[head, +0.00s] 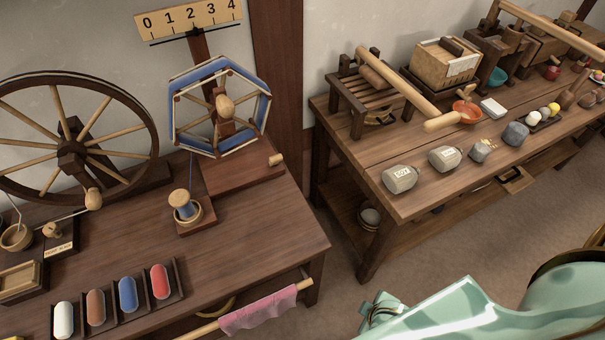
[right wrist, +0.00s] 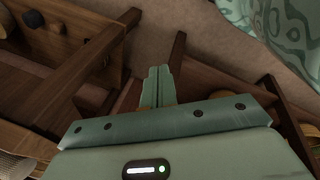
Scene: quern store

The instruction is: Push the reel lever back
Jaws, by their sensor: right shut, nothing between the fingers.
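The reel (head: 219,107) is a wooden wheel frame wound with blue yarn. It stands on a dark base at the back right of the left table. A short pale peg (head: 276,159) sticks up at the right end of this base. It may be the reel lever; I cannot tell which way it leans. My right gripper shows in the right wrist view (right wrist: 159,72), shut and empty, apart from the reel. In the head view my right arm is at the bottom right, well in front of the reel. My left gripper is not in view.
A spinning wheel (head: 70,145) stands left of the reel, and a blue spool (head: 184,206) in front of it. A numbered scale (head: 189,18) is above. A pink cloth (head: 258,312) hangs on a front rail. Floor (head: 325,240) separates the left table from the right workbench (head: 365,150).

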